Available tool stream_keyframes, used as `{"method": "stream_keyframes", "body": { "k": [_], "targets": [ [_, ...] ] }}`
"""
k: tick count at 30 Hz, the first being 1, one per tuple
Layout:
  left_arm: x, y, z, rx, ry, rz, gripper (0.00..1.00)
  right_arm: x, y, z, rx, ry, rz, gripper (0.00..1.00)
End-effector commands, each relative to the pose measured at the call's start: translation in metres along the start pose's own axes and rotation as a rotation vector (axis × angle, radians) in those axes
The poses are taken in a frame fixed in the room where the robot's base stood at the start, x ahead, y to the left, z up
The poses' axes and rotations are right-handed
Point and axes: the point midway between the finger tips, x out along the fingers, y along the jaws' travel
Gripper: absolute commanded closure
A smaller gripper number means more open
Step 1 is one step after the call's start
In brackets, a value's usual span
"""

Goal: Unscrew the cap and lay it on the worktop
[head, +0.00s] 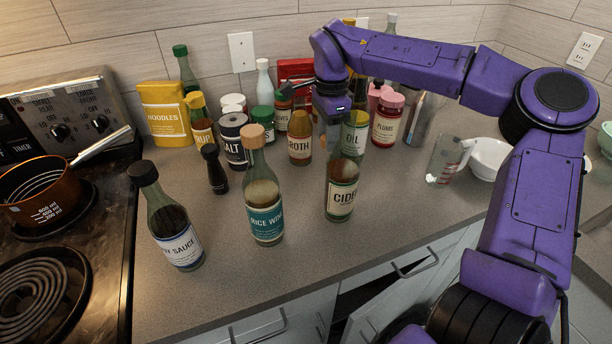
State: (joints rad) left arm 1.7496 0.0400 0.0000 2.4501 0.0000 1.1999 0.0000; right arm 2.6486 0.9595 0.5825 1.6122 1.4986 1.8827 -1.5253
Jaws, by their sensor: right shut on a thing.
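A glass bottle labelled CIDE… (341,187) stands on the grey worktop (300,285), right of the middle. My right gripper (333,120) points down over the top of this bottle and is shut at its cap. The fingers hide the cap and most of the neck, so I cannot tell how far the cap is turned or whether it is apart from the neck. My left gripper is not in view.
A rice wine bottle (264,205) and a soy sauce bottle (173,222) stand to the left. Several jars and bottles crowd behind. A measuring cup (447,160) and white bowl (488,160) are at right. The front worktop is clear; a coil stove (45,290) is left.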

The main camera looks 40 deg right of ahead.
Motion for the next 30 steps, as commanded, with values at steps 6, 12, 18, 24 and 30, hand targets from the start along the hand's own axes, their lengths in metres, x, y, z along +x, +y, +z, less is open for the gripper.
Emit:
{"method": "stream_keyframes", "body": {
  "k": [6, 12, 18, 24, 30],
  "targets": [
    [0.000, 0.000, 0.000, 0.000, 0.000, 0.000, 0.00, 0.043, 0.001, -0.002, 0.001, 0.000, 0.006, 1.00],
    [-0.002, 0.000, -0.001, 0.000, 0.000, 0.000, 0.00, 0.075, 0.002, -0.002, 0.003, 0.000, 0.004, 1.00],
    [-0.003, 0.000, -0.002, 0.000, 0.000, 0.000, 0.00, 0.102, 0.001, -0.002, 0.004, -0.001, 0.001, 1.00],
    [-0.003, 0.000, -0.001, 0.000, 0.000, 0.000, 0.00, 0.103, 0.001, -0.002, 0.004, -0.001, 0.000, 1.00],
    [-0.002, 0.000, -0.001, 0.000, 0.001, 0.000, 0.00, 0.106, 0.001, -0.002, 0.004, 0.000, 0.001, 0.44]
  ]
}}
